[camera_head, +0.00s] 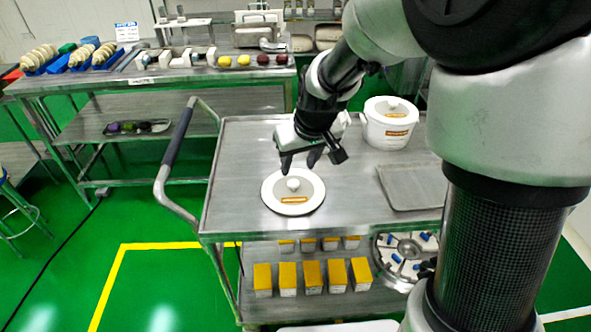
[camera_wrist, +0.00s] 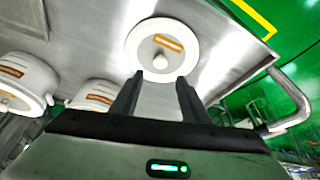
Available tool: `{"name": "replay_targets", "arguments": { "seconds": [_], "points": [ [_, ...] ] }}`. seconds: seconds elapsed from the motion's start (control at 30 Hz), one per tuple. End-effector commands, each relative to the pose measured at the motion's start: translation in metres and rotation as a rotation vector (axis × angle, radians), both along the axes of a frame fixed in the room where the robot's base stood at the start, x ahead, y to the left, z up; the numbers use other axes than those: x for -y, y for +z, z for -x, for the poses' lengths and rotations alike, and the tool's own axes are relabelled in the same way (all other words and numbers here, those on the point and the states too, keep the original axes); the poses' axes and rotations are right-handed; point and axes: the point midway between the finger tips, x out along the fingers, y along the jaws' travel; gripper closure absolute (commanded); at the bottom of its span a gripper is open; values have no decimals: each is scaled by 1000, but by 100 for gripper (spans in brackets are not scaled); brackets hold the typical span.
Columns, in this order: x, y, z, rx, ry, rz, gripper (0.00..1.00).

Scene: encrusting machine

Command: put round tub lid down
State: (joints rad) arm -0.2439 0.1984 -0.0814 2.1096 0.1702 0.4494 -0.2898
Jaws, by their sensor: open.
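The round tub lid (camera_head: 277,201) lies flat on the steel cart top (camera_head: 240,150), with its knob up and an orange label on it. In the wrist view the lid (camera_wrist: 143,40) lies just beyond the fingertips, its knob a little beyond the gap between them. My gripper (camera_head: 300,165) is over the far edge of the lid, fingers pointing down. In the wrist view my gripper (camera_wrist: 160,76) is open with nothing between the fingers. The fingers appear apart from the knob.
A white round tub (camera_head: 389,128) with a lid stands at the back of the cart. A flat grey tray (camera_head: 414,187) lies to the right. Yellow-topped boxes (camera_head: 312,275) and a round disc part (camera_head: 405,255) are on the lower shelf. The cart's left top is clear, beside its handle (camera_head: 172,165).

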Motion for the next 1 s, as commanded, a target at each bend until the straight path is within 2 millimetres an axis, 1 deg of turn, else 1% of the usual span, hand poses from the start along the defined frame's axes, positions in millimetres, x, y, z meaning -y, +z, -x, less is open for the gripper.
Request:
{"name": "replay_targets", "arguments": {
  "seconds": [0.03,0.1,0.27,0.37,0.47,0.5,0.57,0.6,0.67,0.7,0.8,0.83,0.9,1.0],
  "points": [
    [1,11,3,3,0,0,58],
    [2,20,7,1,0,0,58],
    [5,33,14,0,-2,-1,58],
    [11,49,24,9,-18,-7,58],
    [26,77,51,25,-56,-20,58],
    [34,90,65,33,-78,-25,58],
    [46,107,91,43,-114,-31,58],
    [54,116,109,50,-139,-33,58],
    [64,127,135,61,-175,-33,58],
    [71,133,152,68,-200,-32,58],
    [83,139,187,82,-254,-26,58],
    [86,140,196,86,-266,-24,58],
    [91,141,211,92,-293,-21,58],
    [95,140,223,96,-313,-16,58]
  ]
}}
